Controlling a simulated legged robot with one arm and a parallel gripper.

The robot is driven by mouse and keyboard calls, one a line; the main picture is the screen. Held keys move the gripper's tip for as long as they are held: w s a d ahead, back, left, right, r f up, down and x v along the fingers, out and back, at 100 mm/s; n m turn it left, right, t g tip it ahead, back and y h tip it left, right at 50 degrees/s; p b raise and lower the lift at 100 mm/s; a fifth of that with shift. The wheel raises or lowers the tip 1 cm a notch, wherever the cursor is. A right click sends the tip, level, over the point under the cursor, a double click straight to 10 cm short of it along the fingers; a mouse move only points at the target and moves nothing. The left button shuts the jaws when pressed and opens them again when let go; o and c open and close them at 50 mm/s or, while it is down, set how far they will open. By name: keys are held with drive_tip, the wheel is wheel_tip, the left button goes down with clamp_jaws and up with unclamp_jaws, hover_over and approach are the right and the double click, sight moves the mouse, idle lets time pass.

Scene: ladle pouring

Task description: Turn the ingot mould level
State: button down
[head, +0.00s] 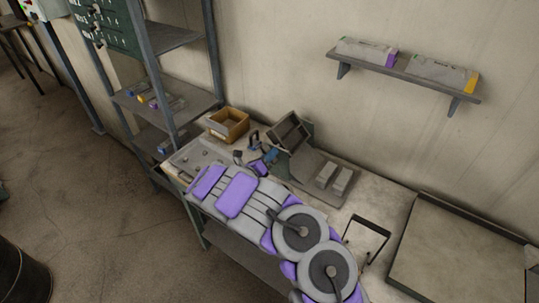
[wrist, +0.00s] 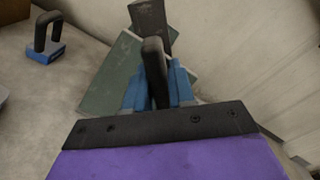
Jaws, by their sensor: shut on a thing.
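The ingot mould (head: 291,131) is a dark, open, box-like piece at the back of the workbench, and it sits tilted. In the wrist view, greenish-grey plates (wrist: 112,82), probably part of the mould, stand at an angle beyond my fingers. My gripper (head: 270,156) is beside the mould's lower left side. In the wrist view my gripper (wrist: 157,88) has its blue fingers shut on a black handle (wrist: 154,60). How the handle joins the mould is hidden behind the fingers.
A second black handle on a blue base (wrist: 45,38) stands to the left. A wooden box (head: 229,124) is at the bench's back left. Two grey bars (head: 333,178) lie right of the mould. A wall shelf (head: 400,70) hangs above. A large flat tray (head: 460,250) is at right.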

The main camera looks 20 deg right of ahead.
drive_tip(key=n, duration=0.4)
drive_tip(key=shift+a+f+n+p, duration=0.1)
drive_tip(key=shift+f+n+p, duration=0.15)
drive_tip(key=shift+n+p, duration=0.05)
drive_tip(key=n, duration=0.4)
drive_tip(key=shift+p, duration=0.35)
drive_tip(key=shift+s+n, duration=0.1)
drive_tip(key=shift+n, duration=0.2)
drive_tip(key=c, duration=1.1)
unclamp_jaws()
drive_tip(key=shift+a, duration=0.15)
drive_tip(key=shift+o, duration=0.3)
drive_tip(key=shift+r, duration=0.1)
drive_tip(key=shift+a+r, duration=0.1)
drive_tip(key=shift+a, duration=0.1)
drive_tip(key=p+v, duration=0.2)
drive_tip(key=v, duration=1.5)
drive_tip(key=shift+f, duration=0.2)
drive_tip(key=shift+a, duration=0.1)
